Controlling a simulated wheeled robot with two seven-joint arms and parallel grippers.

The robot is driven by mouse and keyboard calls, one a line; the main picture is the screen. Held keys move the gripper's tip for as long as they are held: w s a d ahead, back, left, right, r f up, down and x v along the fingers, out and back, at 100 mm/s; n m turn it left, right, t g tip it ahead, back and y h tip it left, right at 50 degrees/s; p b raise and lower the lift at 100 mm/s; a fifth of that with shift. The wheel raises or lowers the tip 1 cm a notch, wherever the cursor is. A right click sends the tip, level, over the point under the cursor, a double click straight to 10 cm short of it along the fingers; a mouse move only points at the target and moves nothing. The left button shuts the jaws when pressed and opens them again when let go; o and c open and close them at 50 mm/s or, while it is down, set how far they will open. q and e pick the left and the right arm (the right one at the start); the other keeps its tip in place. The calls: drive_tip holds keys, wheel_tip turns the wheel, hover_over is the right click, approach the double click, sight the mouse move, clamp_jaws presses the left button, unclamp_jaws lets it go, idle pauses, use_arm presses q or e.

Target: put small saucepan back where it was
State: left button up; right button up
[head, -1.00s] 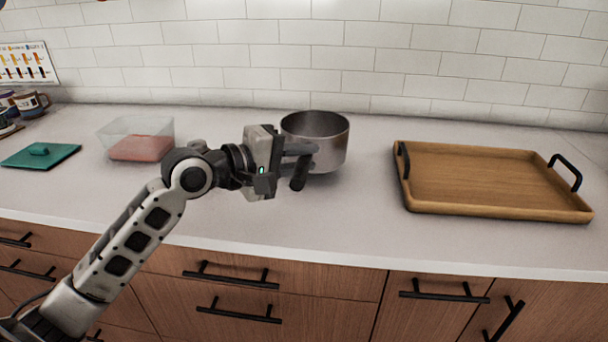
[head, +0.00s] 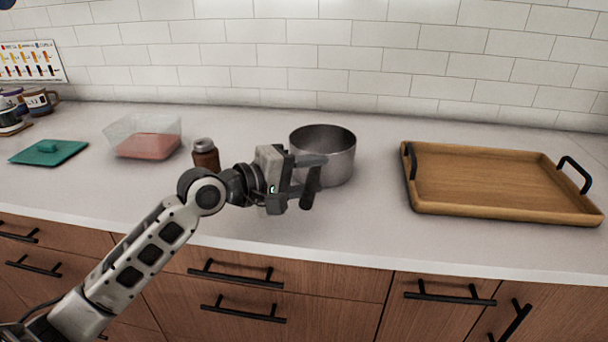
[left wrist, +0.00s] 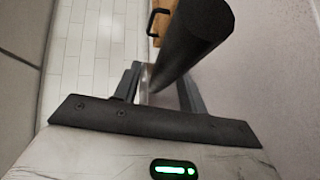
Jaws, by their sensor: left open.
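The small saucepan (head: 335,160) is a round metal pot that appears to sit upright and empty on the counter, left of the wooden tray. Its dark handle (head: 312,185) points toward me. My left gripper (head: 307,178) is at the handle, with its open fingers around it. In the left wrist view the thick black handle (left wrist: 195,38) passes between the fingers of the left gripper (left wrist: 160,88). Whether the fingers touch the handle is unclear. My right gripper is not in view.
A wooden tray (head: 490,206) with black handles is at the right. A brown jar (head: 205,157) stands behind my left arm. A clear container (head: 150,140) with pink contents, a teal lid (head: 48,152) and mugs (head: 40,101) are farther left. Counter between pan and tray is clear.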

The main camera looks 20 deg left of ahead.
use_arm(q)
drive_tip(key=b+v, duration=0.1)
drive_tip(key=v, duration=1.1)
drive_tip(key=shift+s, duration=0.1)
